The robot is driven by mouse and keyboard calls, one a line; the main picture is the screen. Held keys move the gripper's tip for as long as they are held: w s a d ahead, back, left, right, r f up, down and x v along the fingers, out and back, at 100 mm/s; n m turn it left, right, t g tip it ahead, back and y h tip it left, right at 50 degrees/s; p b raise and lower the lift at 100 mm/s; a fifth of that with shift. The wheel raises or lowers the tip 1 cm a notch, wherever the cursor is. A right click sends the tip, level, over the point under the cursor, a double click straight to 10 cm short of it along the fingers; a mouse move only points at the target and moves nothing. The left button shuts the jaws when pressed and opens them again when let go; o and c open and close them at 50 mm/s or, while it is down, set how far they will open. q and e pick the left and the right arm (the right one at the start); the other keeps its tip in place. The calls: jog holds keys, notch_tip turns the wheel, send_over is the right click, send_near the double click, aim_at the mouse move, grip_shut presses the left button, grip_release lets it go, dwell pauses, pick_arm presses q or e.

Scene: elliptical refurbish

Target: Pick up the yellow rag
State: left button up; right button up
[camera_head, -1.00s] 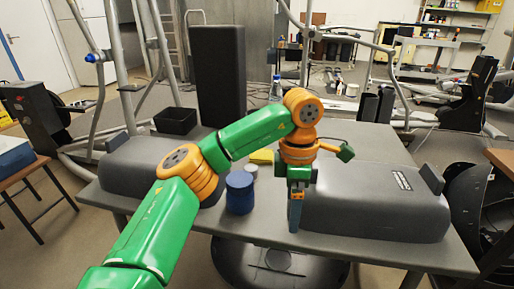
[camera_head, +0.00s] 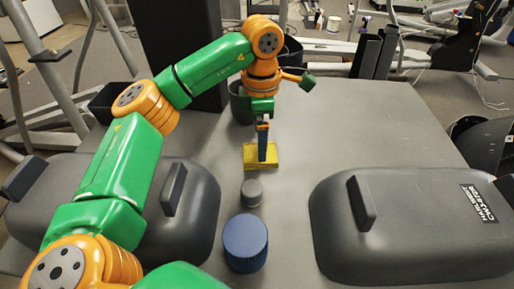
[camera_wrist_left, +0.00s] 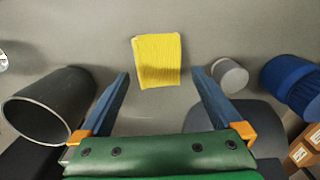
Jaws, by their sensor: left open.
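The yellow rag (camera_head: 248,157) lies flat on the grey table, beyond the small grey cylinder. My left gripper (camera_head: 262,158) points down over the rag and hides part of it in the head view. In the left wrist view the rag (camera_wrist_left: 157,60) is a ribbed yellow rectangle, seen past and between the two blue fingers of the left gripper (camera_wrist_left: 158,88). The fingers are wide apart and nothing is between them. I cannot tell the exact height of the fingertips above the rag. My right gripper is not in view.
A small grey cylinder (camera_head: 252,193) and a blue cylinder (camera_head: 245,243) stand in front of the rag. A dark bin (camera_head: 238,104) stands behind it. Large grey cases flank them at left (camera_head: 140,215) and right (camera_head: 410,235). The table's far right (camera_head: 370,120) is clear.

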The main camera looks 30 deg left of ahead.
pick_arm(q)
notch_tip(320, 180, down, 5)
jog(key=shift+r, duration=0.3)
jog(key=c, duration=1.2)
notch_tip(320, 180, up, 10)
jog(key=shift+p, duration=1)
